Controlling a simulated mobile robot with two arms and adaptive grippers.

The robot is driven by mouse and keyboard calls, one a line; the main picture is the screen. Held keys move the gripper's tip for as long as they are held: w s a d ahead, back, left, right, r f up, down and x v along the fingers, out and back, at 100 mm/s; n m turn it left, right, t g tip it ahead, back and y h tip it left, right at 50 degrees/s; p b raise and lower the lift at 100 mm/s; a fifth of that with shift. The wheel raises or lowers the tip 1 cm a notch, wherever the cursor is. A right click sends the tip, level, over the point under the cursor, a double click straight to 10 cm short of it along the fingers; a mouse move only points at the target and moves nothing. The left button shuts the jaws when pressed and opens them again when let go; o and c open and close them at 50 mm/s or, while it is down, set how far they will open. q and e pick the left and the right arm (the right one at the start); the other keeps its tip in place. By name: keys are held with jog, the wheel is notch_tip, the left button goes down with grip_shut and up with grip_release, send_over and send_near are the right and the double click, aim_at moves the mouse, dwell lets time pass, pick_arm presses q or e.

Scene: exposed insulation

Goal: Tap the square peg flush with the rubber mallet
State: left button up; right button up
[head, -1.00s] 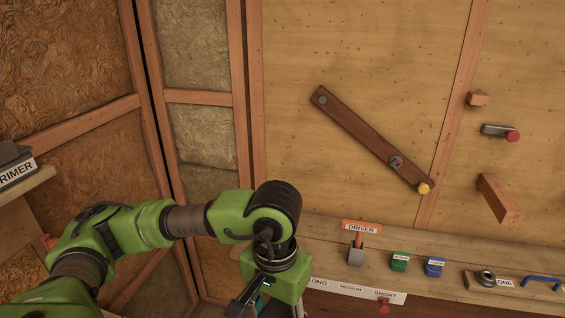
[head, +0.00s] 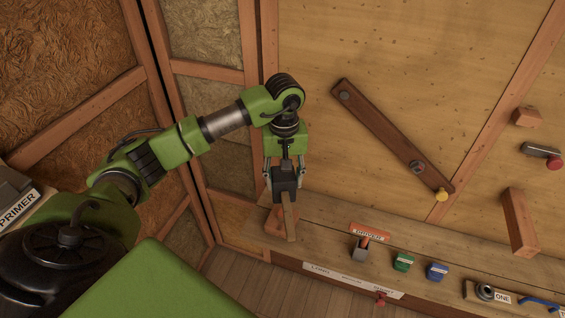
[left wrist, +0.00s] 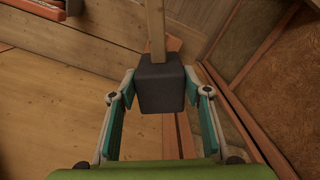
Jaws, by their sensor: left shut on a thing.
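My left gripper (head: 284,172) is shut on the rubber mallet, with its fingers on either side of the dark block-shaped head (head: 285,183). The mallet's pale wooden handle (head: 290,222) points down, over the left end of the bench. In the left wrist view the fingers (left wrist: 160,90) flank the mallet's black head (left wrist: 160,92), and the handle (left wrist: 155,28) runs up the picture. A reddish wooden block (head: 272,222) is partly hidden behind the handle. A square wooden piece (head: 520,222) juts from the wall at right; I cannot tell which piece is the square peg. My right gripper is out of view.
The bench (head: 335,222) holds a driver holder (head: 362,247), a green block (head: 403,262) and a blue block (head: 437,271). A small wood block (head: 527,117) and red-ended fitting (head: 540,152) stick out at right.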

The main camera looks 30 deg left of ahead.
pick_arm(q)
jog(key=shift+w+a, duration=0.2)
jog(key=shift+a, duration=0.1)
jog(key=shift+w+a, duration=0.1)
jog(key=shift+w, duration=0.05)
jog(key=shift+f+b, duration=0.15)
jog(key=shift+b, duration=0.3)
notch_tip(320, 180, down, 5)
jog(key=b, duration=0.4)
jog(key=shift+b, duration=0.3)
jog(key=shift+r, duration=0.25)
jog(key=shift+f+b, duration=0.4)
jog(key=shift+r, duration=0.1)
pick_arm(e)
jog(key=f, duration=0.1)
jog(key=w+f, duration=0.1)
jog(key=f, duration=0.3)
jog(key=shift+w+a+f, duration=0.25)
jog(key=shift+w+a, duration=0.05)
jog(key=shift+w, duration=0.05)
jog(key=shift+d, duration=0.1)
